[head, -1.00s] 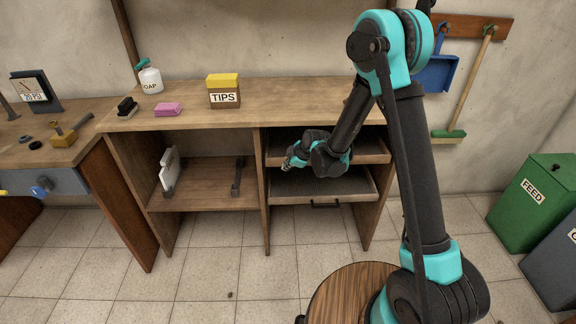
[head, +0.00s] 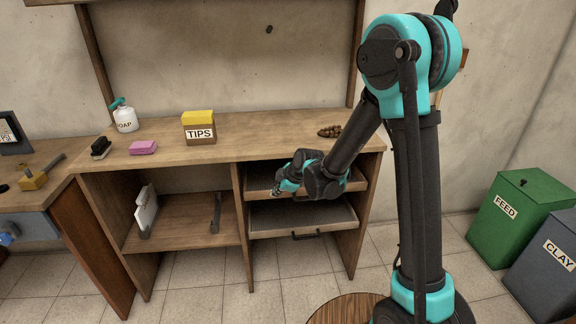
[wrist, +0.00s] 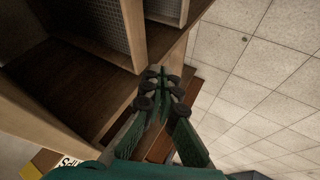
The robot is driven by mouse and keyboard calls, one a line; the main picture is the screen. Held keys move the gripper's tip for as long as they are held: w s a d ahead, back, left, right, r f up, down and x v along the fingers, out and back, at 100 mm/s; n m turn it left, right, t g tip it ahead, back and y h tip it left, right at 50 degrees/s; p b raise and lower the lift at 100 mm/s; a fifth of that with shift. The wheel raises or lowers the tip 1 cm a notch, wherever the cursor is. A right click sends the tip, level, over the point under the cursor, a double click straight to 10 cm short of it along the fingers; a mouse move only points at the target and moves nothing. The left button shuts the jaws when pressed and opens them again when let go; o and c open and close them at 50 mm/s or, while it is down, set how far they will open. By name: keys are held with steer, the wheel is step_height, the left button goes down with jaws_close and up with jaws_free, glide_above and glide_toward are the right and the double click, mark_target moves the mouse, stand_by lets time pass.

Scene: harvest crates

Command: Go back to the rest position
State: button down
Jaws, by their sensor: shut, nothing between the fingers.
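My gripper (head: 285,188) hangs in front of the workbench's upper drawer in the head view, at the end of my folded arm. It is small and partly turned away there. In the wrist view my gripper (wrist: 160,92) shows its two fingers closed together at the tips, with nothing between them. The wooden bench edge and the shelf lie close beyond the fingertips in that view.
The workbench (head: 270,128) carries a TIPS box (head: 199,128), a soap bottle (head: 124,116), a pink sponge (head: 143,147) and a brown heap (head: 329,131). Two trays, the lower tray (head: 300,215) with a handle, sit below. Green FEED bin (head: 515,215) and grey CLAY bin (head: 548,262) stand right.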

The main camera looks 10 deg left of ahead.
steer(key=s+d+r+m+h, duration=0.1)
steer(key=s+d+r+m, duration=0.15)
steer(key=d, duration=0.45)
steer(key=s+d+r+m+h, duration=0.1)
steer(key=s+d+m, duration=0.1)
steer(key=d+m, duration=0.35)
steer(key=s+d+r+m+h, duration=0.1)
steer(key=s+d+m, duration=0.15)
steer(key=d, duration=0.55)
steer(key=s+d+f+m+h, duration=0.2)
steer(key=s+d+m, duration=0.7)
steer(key=s+d, duration=0.5)
steer(key=shift+s+d+h, duration=0.4)
steer(key=shift+d+h, duration=0.1)
